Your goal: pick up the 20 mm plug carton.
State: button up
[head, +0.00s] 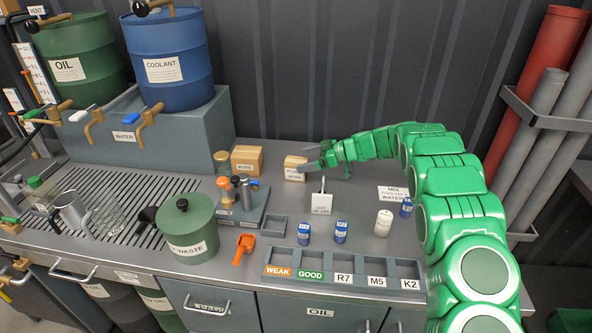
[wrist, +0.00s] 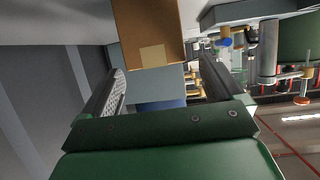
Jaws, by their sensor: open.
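A small tan carton (head: 293,163) with a white label stands on the grey bench near the back; its label seems to read "plug" and "20 mm", too small to be sure. My gripper (head: 306,160) is at its right side, level with it, with its two grey fingers pointing left at it. In the wrist view the carton (wrist: 148,25) shows ahead, between the lines of the open fingers (wrist: 160,75). The jaws are open and hold nothing. Whether a finger touches the carton I cannot tell.
Several blue cans, a white bottle (head: 383,223) and a labelled tray (head: 343,271) are nearer the front. The wall is close behind.

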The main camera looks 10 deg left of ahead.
aim_at(295, 161)
jog(key=x, duration=0.4)
jog(key=shift+a+f, duration=0.15)
jog(key=shift+a, duration=0.05)
jog(key=c, duration=1.3)
